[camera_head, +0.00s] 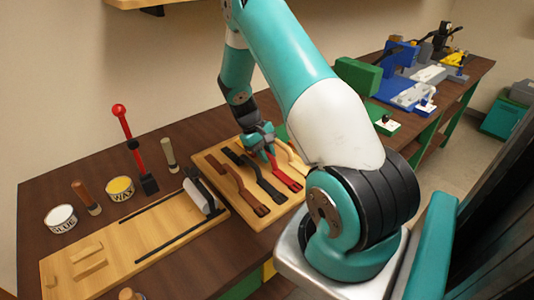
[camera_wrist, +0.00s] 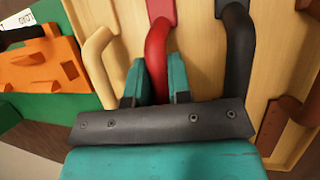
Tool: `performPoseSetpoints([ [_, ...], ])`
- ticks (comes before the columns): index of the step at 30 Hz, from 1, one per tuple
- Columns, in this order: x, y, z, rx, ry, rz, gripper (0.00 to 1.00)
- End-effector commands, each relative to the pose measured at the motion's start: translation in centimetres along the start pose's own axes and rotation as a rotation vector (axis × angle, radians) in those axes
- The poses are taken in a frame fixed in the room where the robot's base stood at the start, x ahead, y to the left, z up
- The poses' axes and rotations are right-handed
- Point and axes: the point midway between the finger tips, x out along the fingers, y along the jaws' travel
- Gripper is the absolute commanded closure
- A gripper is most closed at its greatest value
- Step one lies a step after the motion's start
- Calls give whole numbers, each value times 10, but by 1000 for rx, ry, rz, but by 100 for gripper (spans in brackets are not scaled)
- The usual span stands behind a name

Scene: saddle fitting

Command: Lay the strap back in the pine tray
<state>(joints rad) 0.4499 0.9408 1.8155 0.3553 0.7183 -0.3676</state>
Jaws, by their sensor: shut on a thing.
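The pine tray (camera_head: 206,159) lies on the bench with several bent straps in it. My gripper (camera_head: 264,148) is over the tray, shut on the red strap (camera_head: 287,178). In the wrist view the red strap (camera_wrist: 158,58) runs between the two teal fingers (camera_wrist: 155,85). It lies between the black strap (camera_wrist: 238,52) and the cream strap (camera_wrist: 97,62). The brown strap (camera_wrist: 283,118) is beyond the black one. The red strap's far end looks at tray level; I cannot tell whether it touches the tray floor. My gripper hides part of the strap in the head view.
A pine board (camera_head: 68,264) with dark rails and a grey-white roller-like piece (camera_head: 197,196) is left of the tray. Glue tin (camera_head: 60,219), wax tin (camera_head: 119,189) and a red-handled tool (camera_head: 127,128) stand behind it. Green and blue fixtures (camera_head: 401,54) are at right.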

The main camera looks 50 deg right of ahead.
Motion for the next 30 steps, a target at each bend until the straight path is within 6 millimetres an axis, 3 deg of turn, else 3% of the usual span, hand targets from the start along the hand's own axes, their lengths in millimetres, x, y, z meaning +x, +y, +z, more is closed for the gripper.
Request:
performPoseSetpoints([
  [1,1,0,0,0,0,0,74],
  [3,0,0,0,0,0,0,58],
  [4,0,0,0,0,0,0,56],
  [15,-8,0,0,0,2,1,56],
  [30,-105,0,0,0,3,0,56],
])
